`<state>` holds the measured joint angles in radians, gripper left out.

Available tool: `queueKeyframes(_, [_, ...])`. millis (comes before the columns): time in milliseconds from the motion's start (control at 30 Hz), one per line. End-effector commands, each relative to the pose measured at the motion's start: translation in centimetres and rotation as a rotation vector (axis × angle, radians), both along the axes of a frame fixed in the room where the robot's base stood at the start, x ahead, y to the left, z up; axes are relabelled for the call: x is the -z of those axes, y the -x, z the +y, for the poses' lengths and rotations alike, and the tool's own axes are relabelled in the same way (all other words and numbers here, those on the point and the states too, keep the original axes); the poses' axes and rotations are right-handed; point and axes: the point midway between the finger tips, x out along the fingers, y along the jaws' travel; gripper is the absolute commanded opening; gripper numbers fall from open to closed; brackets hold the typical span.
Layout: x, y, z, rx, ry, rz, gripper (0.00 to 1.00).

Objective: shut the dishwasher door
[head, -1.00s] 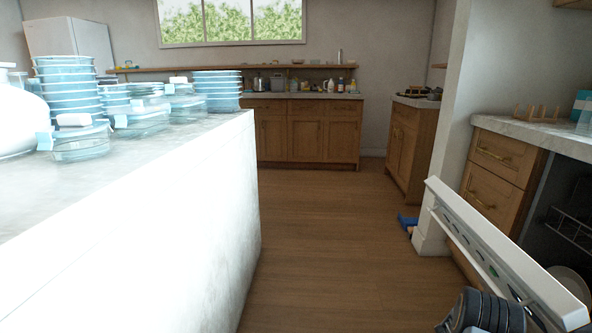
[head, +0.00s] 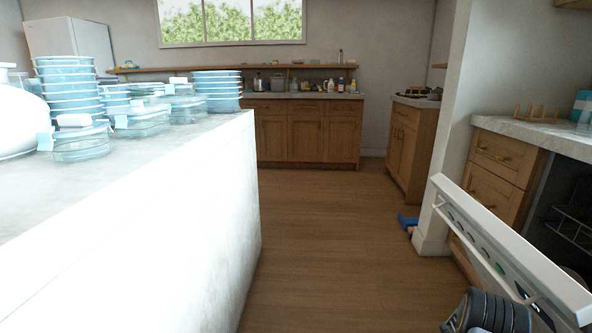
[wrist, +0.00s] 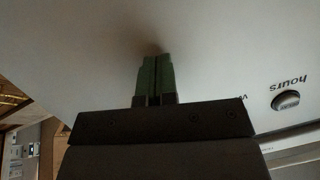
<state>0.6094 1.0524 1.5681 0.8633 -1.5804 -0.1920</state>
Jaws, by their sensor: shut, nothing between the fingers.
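The dishwasher door (head: 510,245) is a white panel at the lower right of the head view. It stands part-way open, tilted out from the dishwasher opening (head: 570,215). In the wrist view, the door's white outer face (wrist: 225,45) fills most of the picture, with a round button (wrist: 286,101) and the word "hours". My gripper (wrist: 156,62) is shut and empty, with its greenish fingertips at or very near this face; a dark shadow lies at the tips. In the head view my dark arm is at the bottom edge and the fingertips are hidden.
A white island (head: 190,210) with stacked bowls (head: 70,90) stands on the left. Wooden drawers (head: 503,160) adjoin the dishwasher under a counter. A blue object (head: 407,220) lies on the floor by the wall end. The wooden floor (head: 325,240) between is clear.

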Motion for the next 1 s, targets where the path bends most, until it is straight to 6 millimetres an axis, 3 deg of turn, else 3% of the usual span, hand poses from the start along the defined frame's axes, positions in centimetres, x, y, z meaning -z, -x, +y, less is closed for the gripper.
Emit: queueKeyframes(1000, [-1.3,0.1,-1.3,0.002,0.005,-0.005,0.0])
